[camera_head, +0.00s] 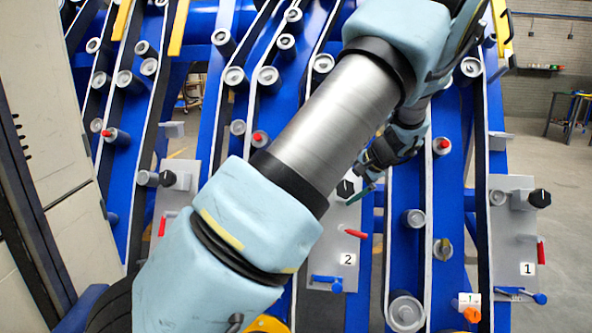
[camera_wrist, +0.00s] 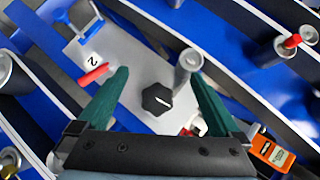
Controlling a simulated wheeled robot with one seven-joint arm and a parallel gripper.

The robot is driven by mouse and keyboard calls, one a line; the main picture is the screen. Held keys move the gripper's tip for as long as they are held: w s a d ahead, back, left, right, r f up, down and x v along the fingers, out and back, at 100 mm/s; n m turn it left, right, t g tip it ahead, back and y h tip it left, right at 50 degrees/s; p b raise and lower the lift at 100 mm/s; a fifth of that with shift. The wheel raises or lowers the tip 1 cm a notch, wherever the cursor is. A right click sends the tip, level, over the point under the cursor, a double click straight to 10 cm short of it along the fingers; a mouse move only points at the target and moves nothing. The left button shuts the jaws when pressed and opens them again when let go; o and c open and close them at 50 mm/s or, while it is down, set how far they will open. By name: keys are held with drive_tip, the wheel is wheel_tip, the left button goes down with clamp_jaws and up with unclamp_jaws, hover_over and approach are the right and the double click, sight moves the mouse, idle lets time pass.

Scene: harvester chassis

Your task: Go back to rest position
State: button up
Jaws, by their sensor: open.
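My gripper (camera_head: 366,190) is in front of the grey panel marked 2 (camera_head: 340,268) in the head view, with my arm reaching across the middle of the picture. In the wrist view my gripper (camera_wrist: 160,95) has its two green fingers wide apart, with nothing held between them. Beyond and between the fingers are a black knob (camera_wrist: 157,98) with a white mark and a grey roller (camera_wrist: 188,62). The contact between fingers and panel cannot be judged. The panel's red handle (camera_wrist: 93,74) lies beside the left finger in the wrist view.
A blue lever (camera_head: 326,281) sits low on panel 2. Another grey panel marked 1 (camera_head: 513,255) stands at the right. Blue beams, belts and several rollers fill the background. A pale cabinet (camera_head: 45,150) is at the left. Open floor (camera_head: 555,190) shows at the right.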

drive_tip(key=s+a+f+n+g+h, duration=0.15)
drive_tip(key=s+a, duration=0.25)
drive_tip(key=a, duration=0.4)
drive_tip(key=s+a+f+n+g+h, duration=0.1)
drive_tip(key=s+a+n+g+h, duration=0.15)
drive_tip(key=s+a, duration=0.4)
drive_tip(key=s+a+r+n+h, duration=0.15)
drive_tip(key=s+a+n, duration=0.35)
drive_tip(key=s+a, duration=0.55)
drive_tip(key=w+d+p+v, duration=0.1)
drive_tip(key=p+v, duration=1.6)
drive_tip(key=shift+w+r+g+p, duration=0.15)
drive_tip(key=shift+r+g+p, duration=0.15)
drive_tip(key=shift+g+p, duration=0.1)
drive_tip(key=shift+c, duration=0.2)
